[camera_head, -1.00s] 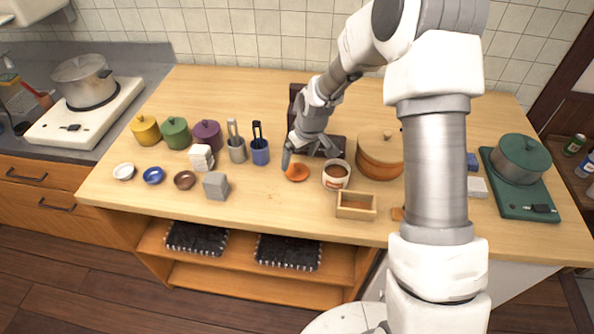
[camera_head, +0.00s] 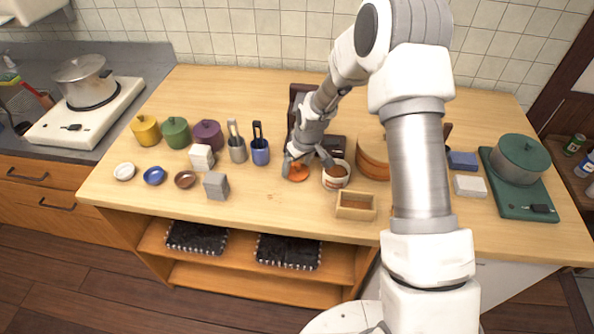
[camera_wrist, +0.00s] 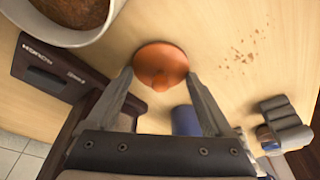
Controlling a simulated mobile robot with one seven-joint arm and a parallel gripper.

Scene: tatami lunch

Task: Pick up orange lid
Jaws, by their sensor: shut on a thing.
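The orange lid (camera_head: 298,175) is a small round disc with a knob, at the middle of the wooden counter, left of the white tub. In the wrist view the lid (camera_wrist: 160,58) lies between my two fingertips, its knob facing the camera. My gripper (camera_head: 304,168) is over the lid, fingers pointing down, and partly hides it in the head view. In the wrist view my gripper (camera_wrist: 160,76) is shut on the lid, one finger at each side. I cannot tell whether the lid is clear of the counter.
The white tub (camera_head: 336,174) with brown contents is close on the right, in front of a dark box (camera_wrist: 48,68). A wooden box (camera_head: 356,206) is in front right. The blue utensil cup (camera_head: 260,152) is left. Crumbs (camera_wrist: 246,46) lie on the counter, which is clear in front.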

